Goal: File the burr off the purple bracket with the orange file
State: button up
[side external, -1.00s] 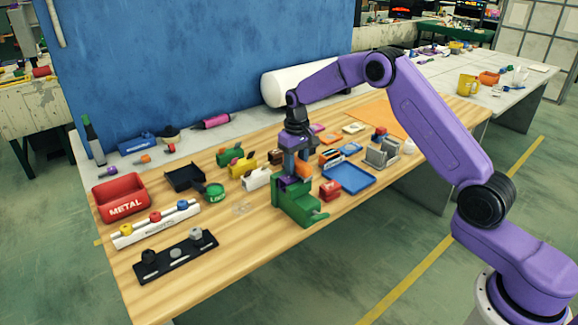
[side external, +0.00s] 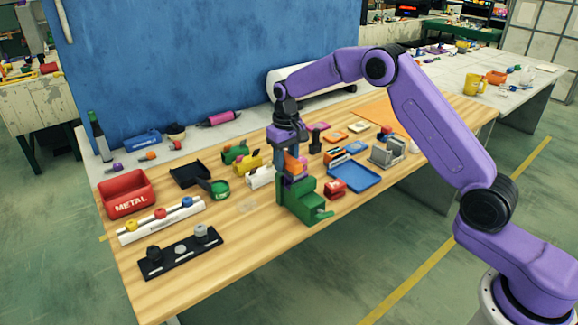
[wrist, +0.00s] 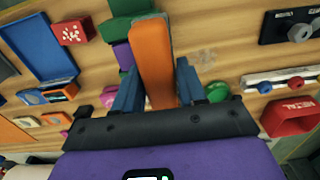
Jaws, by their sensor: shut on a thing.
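The orange file (wrist: 151,62) is between my gripper's blue fingers (wrist: 158,86) in the wrist view, reaching toward the green vise (wrist: 124,8). My gripper is shut on it. In the side view my gripper (side external: 289,165) is at the vise (side external: 300,202), with the orange file (side external: 295,162) showing beside a finger. The purple bracket (wrist: 122,55) shows beside the file in the wrist view, partly hidden by the file and a finger. I cannot tell whether the file touches the bracket, and the burr is too small to make out.
A blue tray (side external: 353,178) and a red block (side external: 336,189) lie right of the vise. Yellow, green and white blocks stand to its left. The red METAL bin (side external: 125,195) and two racks are at far left. Bare wood lies at the front.

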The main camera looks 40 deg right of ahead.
jog(key=shift+r, duration=2.75)
